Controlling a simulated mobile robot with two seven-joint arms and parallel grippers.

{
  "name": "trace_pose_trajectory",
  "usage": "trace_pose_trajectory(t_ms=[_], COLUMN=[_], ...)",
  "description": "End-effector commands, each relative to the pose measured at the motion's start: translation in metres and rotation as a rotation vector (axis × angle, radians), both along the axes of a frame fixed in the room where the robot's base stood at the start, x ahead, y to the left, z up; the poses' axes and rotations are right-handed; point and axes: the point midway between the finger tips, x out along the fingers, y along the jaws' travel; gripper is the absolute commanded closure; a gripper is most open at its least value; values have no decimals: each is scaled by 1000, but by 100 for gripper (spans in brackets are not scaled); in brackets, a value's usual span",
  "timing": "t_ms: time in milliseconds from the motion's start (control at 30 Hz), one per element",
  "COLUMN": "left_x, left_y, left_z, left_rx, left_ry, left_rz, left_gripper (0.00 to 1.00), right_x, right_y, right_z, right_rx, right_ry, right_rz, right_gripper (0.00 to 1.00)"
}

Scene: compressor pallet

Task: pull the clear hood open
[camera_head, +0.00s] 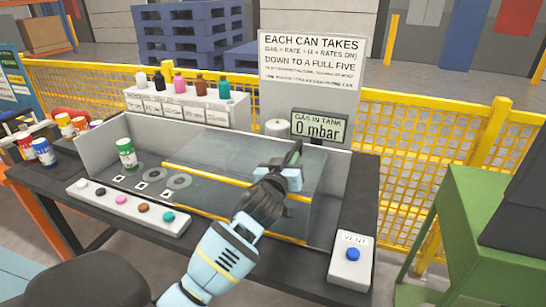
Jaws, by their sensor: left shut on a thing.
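The clear hood (225,150) is a see-through box with yellow edges over the right part of the grey-walled tray on the dark bench. The exact part of the hood between the fingers is hidden. My right gripper is not in view.
A green-labelled can (126,153) stands in the tray's left part. A strip of coloured buttons (128,206) lies in front; a vent box (351,257) stands at the right. The gauge (319,127) reads 0 mbar.

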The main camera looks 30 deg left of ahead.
Motion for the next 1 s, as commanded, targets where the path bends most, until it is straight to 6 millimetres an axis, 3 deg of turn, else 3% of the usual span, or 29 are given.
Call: trace_pose_trajectory(t_ms=[200, 567, 600, 733, 1000], left_x=[6, 7, 7, 7, 7], left_y=[-27, -30, -30, -30, -30], left_z=[-2, -1, -1, -1, 0], left_rx=[-5, -2, -3, -2, -1], left_ry=[5, 6, 6, 5, 3], left_rz=[1, 2, 2, 1, 0], left_gripper=[100, 100, 81, 64, 62], right_x=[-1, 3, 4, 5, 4], right_y=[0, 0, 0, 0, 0], right_z=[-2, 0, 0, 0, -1], right_rx=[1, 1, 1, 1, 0], right_ry=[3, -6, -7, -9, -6], right_rz=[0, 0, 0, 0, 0], right_gripper=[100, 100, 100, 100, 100])
